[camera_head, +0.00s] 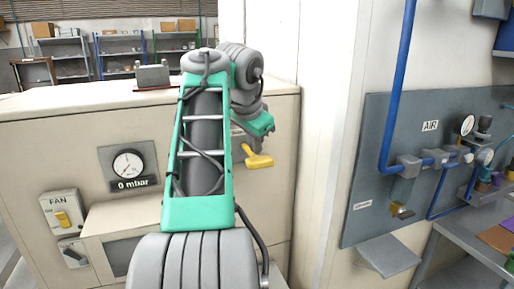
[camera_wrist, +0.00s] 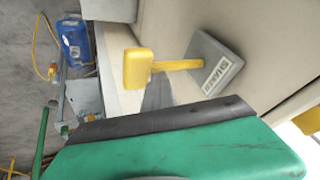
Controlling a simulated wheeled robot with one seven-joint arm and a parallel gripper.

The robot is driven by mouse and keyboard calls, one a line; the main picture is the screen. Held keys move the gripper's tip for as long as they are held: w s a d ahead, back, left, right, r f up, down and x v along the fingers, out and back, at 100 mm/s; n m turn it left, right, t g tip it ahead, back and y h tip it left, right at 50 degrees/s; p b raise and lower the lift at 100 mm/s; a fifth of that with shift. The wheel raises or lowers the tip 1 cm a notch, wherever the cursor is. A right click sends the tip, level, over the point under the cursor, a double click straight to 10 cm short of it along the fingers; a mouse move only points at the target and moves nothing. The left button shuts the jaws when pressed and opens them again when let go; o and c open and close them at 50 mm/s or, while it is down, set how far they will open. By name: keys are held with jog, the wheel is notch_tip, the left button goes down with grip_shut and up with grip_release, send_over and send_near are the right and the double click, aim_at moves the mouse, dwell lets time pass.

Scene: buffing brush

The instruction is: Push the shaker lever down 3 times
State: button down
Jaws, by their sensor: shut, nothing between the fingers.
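The shaker lever (camera_head: 258,160) is a yellow bar with a block handle on the front of the beige cabinet. In the wrist view its yellow handle (camera_wrist: 138,68) juts from a grey mounting plate (camera_wrist: 214,66) with a dark-lettered label. My gripper (camera_wrist: 158,94) is shut and empty, its grey tip close beside the lever's bar. I cannot tell whether they touch. In the head view my green wrist housing (camera_head: 261,125) is just above the lever, and my arm hides part of the cabinet front.
The cabinet (camera_head: 60,140) bears a gauge (camera_head: 128,164) reading 0 mbar and a FAN switch (camera_head: 62,217) at left. A grey AIR panel (camera_head: 375,125) with blue pipes is on the right wall. A blue object (camera_wrist: 73,40) stands on the floor.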

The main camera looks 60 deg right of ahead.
aim_at(253, 155)
jog(key=shift+s+f+b, duration=0.1)
jog(key=shift+f+b, duration=0.35)
jog(key=shift+f, duration=0.15)
dwell(0.7)
jog(key=r+p, duration=0.4)
jog(key=p, duration=0.1)
jog(key=shift+w+d+r, duration=0.25)
jog(key=shift+w+r, duration=0.05)
jog(key=shift+r, duration=0.1)
jog(key=shift+r, duration=0.15)
jog(key=r+p, duration=0.1)
jog(key=p, duration=0.1)
jog(key=r+p, duration=0.1)
jog(key=r, duration=0.1)
jog(key=w+d+r+p, duration=0.1)
jog(key=p, duration=0.1)
jog(key=shift+r+p, duration=0.3)
dwell(2.4)
